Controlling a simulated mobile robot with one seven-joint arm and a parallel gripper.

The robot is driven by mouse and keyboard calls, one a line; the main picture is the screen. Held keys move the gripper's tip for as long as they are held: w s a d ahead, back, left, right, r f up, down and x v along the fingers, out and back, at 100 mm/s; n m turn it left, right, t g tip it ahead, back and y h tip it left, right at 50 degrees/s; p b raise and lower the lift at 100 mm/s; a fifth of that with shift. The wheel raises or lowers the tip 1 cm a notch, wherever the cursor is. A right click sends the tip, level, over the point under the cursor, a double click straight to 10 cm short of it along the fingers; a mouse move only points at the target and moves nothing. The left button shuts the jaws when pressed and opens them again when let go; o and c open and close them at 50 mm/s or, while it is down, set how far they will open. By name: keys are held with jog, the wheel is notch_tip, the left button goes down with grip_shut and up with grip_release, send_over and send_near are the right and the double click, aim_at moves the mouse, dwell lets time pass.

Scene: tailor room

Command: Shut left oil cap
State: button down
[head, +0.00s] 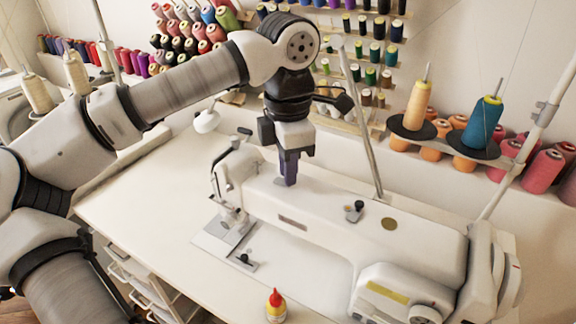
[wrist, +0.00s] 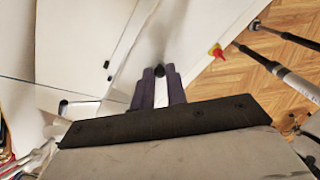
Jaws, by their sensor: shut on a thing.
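My gripper (head: 289,182) points straight down at the top of the white sewing machine (head: 330,215), left of its middle. Its dark purple fingers are close together and meet the machine's top. A flat grey piece, likely the left oil cap (head: 279,183), shows just left of the fingertips. In the wrist view, my gripper (wrist: 160,74) has a small dark round piece (wrist: 160,70) at its fingertips, probably part of this cap. The fingers hide most of the cap, so its angle cannot be told. A gold disc (head: 389,223) lies farther right on the machine's top.
A small black knob (head: 355,208) stands on the machine's top, right of my gripper. A thin metal pole (head: 360,120) rises behind the machine. A red-tipped bottle (head: 275,307) stands at the table's front. Thread spools (head: 409,106) line the back. The table's left is clear.

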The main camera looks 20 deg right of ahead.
jog(key=shift+r+m, duration=0.1)
jog(key=shift+m, duration=0.2)
dwell(0.4)
jog(key=c, duration=1.4)
grip_release()
jog(key=shift+c, duration=0.2)
notch_tip(320, 180, up, 14)
